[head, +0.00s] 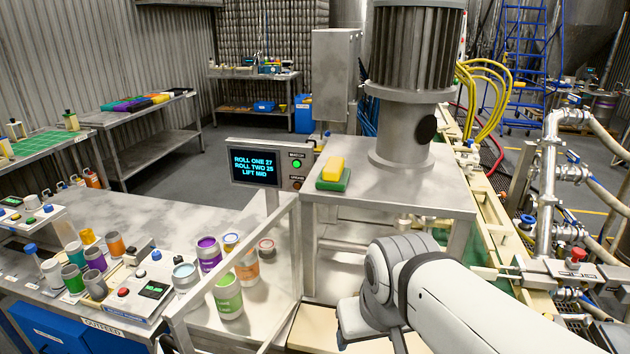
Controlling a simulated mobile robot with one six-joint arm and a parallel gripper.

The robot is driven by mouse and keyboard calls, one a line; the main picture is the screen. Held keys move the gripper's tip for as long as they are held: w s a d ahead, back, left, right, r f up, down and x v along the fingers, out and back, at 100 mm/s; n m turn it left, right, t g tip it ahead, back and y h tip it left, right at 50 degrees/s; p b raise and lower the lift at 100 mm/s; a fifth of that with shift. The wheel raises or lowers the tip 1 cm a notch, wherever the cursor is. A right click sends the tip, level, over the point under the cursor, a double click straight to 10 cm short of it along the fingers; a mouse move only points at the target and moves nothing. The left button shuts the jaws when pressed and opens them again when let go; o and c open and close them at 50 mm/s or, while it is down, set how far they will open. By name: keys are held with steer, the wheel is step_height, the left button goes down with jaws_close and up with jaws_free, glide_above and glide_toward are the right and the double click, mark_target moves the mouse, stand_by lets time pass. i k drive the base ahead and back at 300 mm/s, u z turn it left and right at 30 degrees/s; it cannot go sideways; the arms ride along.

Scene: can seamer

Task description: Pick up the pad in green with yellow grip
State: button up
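The green pad (334,184) with a yellow grip (333,168) lies on the front left part of the seamer's metal top, just right of the display panel. The yellow grip sits on top of the green base. My arm reaches in from the lower right and bends down in front of the seamer table. My gripper is not visible; the arm's end is hidden or below the frame. Nothing touches the pad.
The display panel (254,166) stands left of the pad. A large motor column (402,130) rises behind it to the right. A clear guard (250,265) stands front left, near several cans. The metal top (400,192) has bare room right of the pad.

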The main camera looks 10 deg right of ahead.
mark_target(333, 176)
steer(key=u, duration=0.2)
steer(key=k, duration=0.4)
steer(key=z, duration=3.15)
steer(key=k, duration=1.35)
steer(key=u, duration=1.7)
steer(key=i, duration=1)
steer(key=u, duration=0.1)
